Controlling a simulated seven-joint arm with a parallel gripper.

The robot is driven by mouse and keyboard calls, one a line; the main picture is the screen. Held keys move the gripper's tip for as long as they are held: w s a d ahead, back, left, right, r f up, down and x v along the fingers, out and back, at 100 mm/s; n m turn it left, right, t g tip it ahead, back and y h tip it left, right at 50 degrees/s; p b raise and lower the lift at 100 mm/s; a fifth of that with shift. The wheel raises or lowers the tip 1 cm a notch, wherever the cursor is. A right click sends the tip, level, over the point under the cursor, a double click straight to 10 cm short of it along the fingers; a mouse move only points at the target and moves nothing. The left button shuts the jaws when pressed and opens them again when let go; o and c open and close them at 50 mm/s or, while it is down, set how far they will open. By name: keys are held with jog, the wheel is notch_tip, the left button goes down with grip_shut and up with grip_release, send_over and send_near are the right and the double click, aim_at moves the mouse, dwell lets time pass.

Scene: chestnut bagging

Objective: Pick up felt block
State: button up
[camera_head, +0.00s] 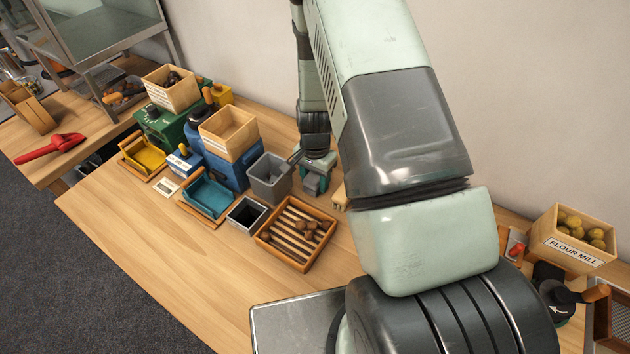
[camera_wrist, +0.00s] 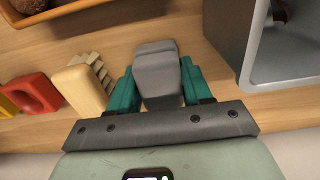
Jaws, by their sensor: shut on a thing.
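The grey felt block (camera_wrist: 156,70) is between the teal fingers of my gripper (camera_wrist: 158,90) in the wrist view. The fingers are shut on its two sides, and its far end sticks out past them. In the head view my gripper (camera_head: 315,182) is low at the back of the table, just right of a grey open bin (camera_head: 268,184). There the block is hard to make out. I cannot tell whether it touches the table.
A pale toothed wooden block (camera_wrist: 82,88) and a red piece (camera_wrist: 36,94) lie left of my gripper. The grey bin wall (camera_wrist: 232,45) stands close on the right. A slatted wooden tray (camera_head: 274,257) is in front. The table's front left is clear.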

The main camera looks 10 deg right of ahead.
aim_at(315, 176)
jog(key=shift+r, duration=5)
